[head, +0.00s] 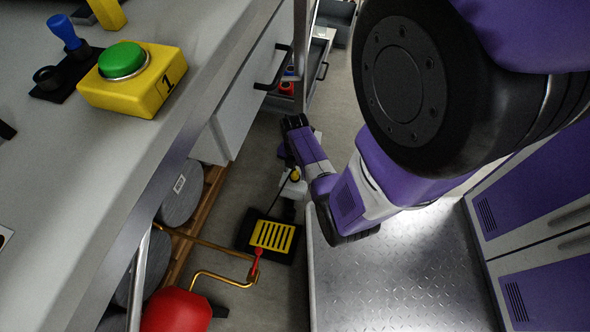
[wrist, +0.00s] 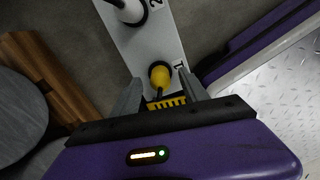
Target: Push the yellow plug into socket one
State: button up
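In the wrist view, the yellow plug (wrist: 160,78) is at the black-ringed socket marked 1 on a pale socket strip (wrist: 146,47). I cannot tell how deep the plug sits. My gripper (wrist: 159,82) has its two grey fingers apart, one on each side of the plug, with a visible gap to each. In the head view, the plug (head: 295,175) is a small yellow spot low near the floor, beside my purple arm. My fingers are not clear there.
A pale plug (wrist: 131,9) stands at socket 2. A black pedal with a yellow grille (head: 272,235) lies close by. A brass pipe with a red handle (head: 257,260) and a red cylinder (head: 176,311) are below. A bench with a green button (head: 122,59) fills the left; a metal platform (head: 400,280) lies right.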

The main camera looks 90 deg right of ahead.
notch_tip(320, 180, up, 8)
jog(key=p, duration=0.3)
jog(key=shift+f+p, duration=0.1)
jog(key=shift+p, duration=0.25)
jog(key=shift+a, duration=0.1)
jog(key=w+a+r+m+t+h, duration=0.2)
jog(key=w+a+r+m+t, duration=0.15)
jog(key=a, duration=0.55)
jog(key=w+a+r+m+t+h, duration=0.2)
jog(key=w+a+h, duration=0.15)
jog(key=a, duration=0.55)
jog(key=a+r+m+t+y, duration=0.2)
jog(key=a+r+t, duration=0.2)
jog(key=a+r, duration=0.45)
jog(key=s+a+r+m+t+y+p, duration=0.1)
jog(key=a+r+m+t+y, duration=0.2)
jog(key=r, duration=0.9)
jog(key=s+a+r+m+t+y, duration=0.1)
jog(key=a+r+m+t, duration=0.3)
jog(key=r, duration=0.8)
notch_tip(320, 180, up, 19)
jog(key=a+n+g+p, duration=0.1)
jog(key=n+p, duration=0.1)
jog(key=p, duration=1.8)
jog(key=shift+w+g, duration=0.25)
jog(key=shift+g, duration=0.1)
